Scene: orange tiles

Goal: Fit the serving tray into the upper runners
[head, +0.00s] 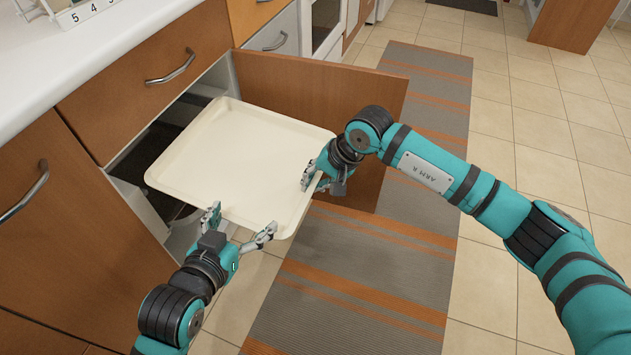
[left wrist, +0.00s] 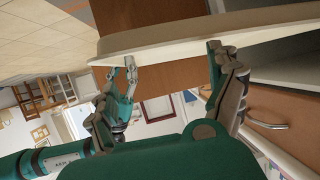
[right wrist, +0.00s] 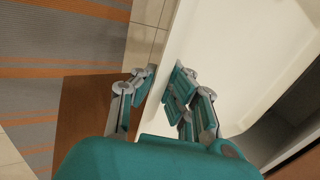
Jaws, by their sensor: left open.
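The cream serving tray (head: 235,160) is held roughly level in front of the open cabinet (head: 225,75), its far left side at the opening. My right gripper (head: 315,178) is shut on the tray's right rim, with fingers on both sides of the rim in the right wrist view (right wrist: 165,90). My left gripper (head: 240,225) is open at the tray's near edge, its fingers spread. The left wrist view shows the tray's edge (left wrist: 190,45) just beyond a left fingertip. The upper runners are not clearly visible, so I cannot tell whether the tray touches them.
The open brown cabinet door (head: 325,95) stands behind and right of the tray, close to my right gripper. A closed drawer (head: 150,75) is above the opening. A striped rug (head: 375,260) lies on the tiled floor. The white counter (head: 90,50) is at upper left.

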